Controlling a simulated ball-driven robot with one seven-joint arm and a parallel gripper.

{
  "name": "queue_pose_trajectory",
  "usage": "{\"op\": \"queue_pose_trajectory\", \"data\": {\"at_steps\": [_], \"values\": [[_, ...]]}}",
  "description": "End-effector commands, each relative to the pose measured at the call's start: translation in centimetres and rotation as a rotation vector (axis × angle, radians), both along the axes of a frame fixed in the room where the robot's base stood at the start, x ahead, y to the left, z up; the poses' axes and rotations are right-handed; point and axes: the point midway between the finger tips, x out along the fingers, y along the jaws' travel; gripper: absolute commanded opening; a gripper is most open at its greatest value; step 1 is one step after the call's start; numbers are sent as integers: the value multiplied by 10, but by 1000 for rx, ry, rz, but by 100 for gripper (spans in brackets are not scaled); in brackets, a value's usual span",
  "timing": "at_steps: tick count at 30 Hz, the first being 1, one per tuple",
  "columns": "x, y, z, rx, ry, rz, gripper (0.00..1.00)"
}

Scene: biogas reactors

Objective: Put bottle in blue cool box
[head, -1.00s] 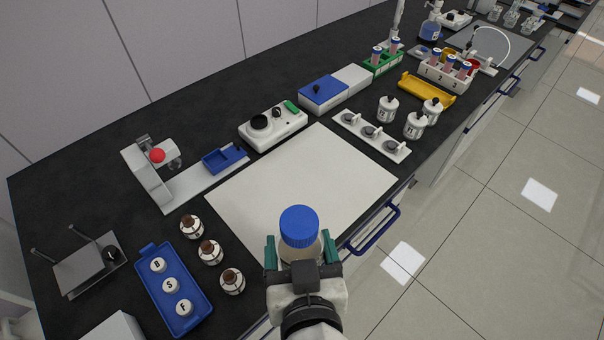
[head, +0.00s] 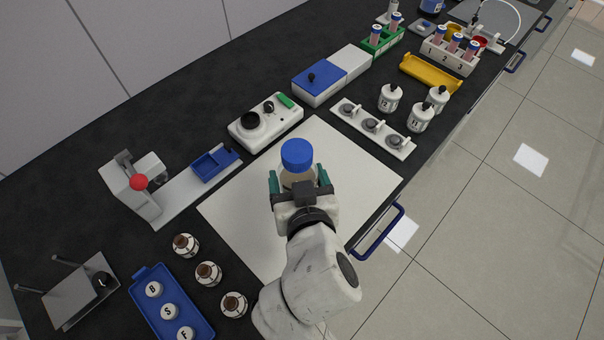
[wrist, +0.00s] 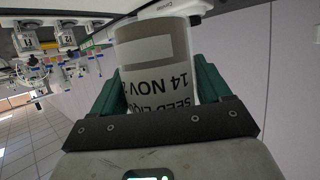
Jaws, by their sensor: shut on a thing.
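My gripper (head: 298,180) is shut on a bottle (head: 297,156) with a blue cap and holds it upright over the white mat. In the wrist view the bottle (wrist: 157,60) sits between the green fingers, its label upside down and reading "SEED LIQ" and "14 NOV". A white box with a blue lid (head: 318,82) and a dark knob stands behind the mat, up and slightly right of the bottle. It looks like the cool box, and its lid is on. The inside of the box is hidden.
The white mat (head: 240,215) is otherwise clear. A white device with a dark knob (head: 265,123) stands between mat and wall. A rack with several round seats (head: 372,127) and white bottles (head: 420,118) stand right.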

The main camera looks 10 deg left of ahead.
Motion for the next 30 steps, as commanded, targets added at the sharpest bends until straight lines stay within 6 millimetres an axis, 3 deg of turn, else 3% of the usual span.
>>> {"op": "queue_pose_trajectory", "data": {"at_steps": [3, 10, 16, 22, 30], "values": [[21, -1, -19, -3, -1, -1, 29], [46, -2, -49, -1, -2, -1, 29], [55, -2, -60, 1, -2, 1, 29], [55, -2, -86, -2, -1, 1, 29], [55, -2, -91, 1, -3, 1, 29]]}}
